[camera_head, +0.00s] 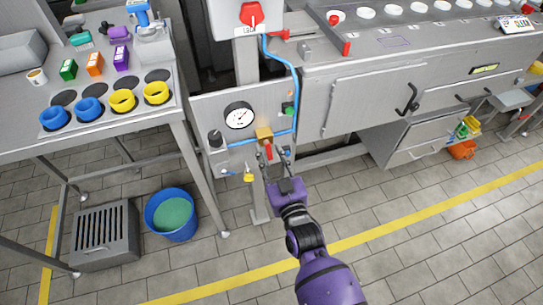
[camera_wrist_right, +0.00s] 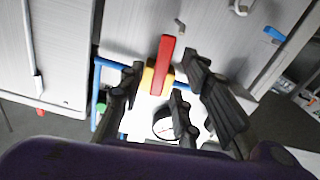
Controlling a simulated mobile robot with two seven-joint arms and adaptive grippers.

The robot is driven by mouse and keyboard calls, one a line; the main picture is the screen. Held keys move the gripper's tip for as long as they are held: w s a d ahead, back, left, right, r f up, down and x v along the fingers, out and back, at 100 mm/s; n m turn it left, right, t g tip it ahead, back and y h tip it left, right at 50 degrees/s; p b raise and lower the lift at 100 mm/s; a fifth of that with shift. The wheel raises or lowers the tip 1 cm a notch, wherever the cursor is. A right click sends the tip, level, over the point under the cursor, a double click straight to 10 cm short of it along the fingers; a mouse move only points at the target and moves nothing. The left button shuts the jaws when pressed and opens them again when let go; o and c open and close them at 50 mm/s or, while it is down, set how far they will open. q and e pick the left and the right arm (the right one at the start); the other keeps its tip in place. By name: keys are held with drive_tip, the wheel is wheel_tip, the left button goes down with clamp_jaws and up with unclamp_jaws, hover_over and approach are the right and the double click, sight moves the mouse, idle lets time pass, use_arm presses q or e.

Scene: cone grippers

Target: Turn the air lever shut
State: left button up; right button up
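The air lever (camera_head: 268,152) is a red bar on a brass-yellow valve block (camera_head: 264,134) on the grey panel. In the head view it points down from the block, roughly across the blue pipe (camera_head: 243,142). My right gripper (camera_head: 273,158) is at the panel, just in front of the lever. In the right wrist view its dark fingers are spread, one on each side of the red lever (camera_wrist_right: 166,58), with visible gaps. I cannot tell how deep the lever lies between them. My left gripper is in neither view.
A pressure gauge (camera_head: 239,115), a black knob (camera_head: 215,138) and a small yellow part (camera_head: 249,176) sit left of the valve. A green button (camera_head: 288,108) is at upper right. A table (camera_head: 160,112) with colored rings stands left, a blue bucket (camera_head: 170,214) below.

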clamp_jaws()
drive_tip(key=shift+a+m, duration=0.15)
drive_tip(key=shift+m, duration=0.65)
unclamp_jaws()
drive_tip(key=shift+s, duration=0.1)
drive_tip(key=v, duration=1.2)
